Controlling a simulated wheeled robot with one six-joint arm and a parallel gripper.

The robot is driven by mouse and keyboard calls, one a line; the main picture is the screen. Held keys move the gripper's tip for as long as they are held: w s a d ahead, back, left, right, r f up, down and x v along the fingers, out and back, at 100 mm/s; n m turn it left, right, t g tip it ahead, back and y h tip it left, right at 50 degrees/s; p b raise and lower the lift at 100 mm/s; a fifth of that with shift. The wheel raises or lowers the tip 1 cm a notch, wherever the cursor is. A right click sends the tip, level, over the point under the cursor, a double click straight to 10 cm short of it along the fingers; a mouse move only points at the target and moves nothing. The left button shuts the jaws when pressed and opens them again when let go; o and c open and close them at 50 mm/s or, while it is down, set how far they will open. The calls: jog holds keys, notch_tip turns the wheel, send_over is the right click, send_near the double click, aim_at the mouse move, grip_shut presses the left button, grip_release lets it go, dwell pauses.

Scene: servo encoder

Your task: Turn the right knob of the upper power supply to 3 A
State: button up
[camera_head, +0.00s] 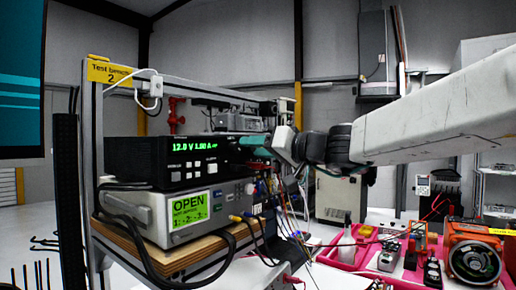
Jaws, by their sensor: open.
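The upper power supply (150,158) is a black box on the bench rack in the head view. Its green display (194,147) appears to read 12.0 V and 1.00 A. My gripper (256,143) comes in from the right, with its teal fingers at the right end of the front panel. It is open. The right knob is hidden or too small to make out behind the fingers, and I cannot tell whether they touch it or stand around it.
Below sits a grey instrument (150,212) with a green OPEN screen, on a wooden shelf (175,259). Cables hang in front of it. A metal frame post (92,180) stands at the left. A pink tray (345,262) with parts and a fan lies at right.

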jog(key=shift+c, duration=0.3)
grip_shut()
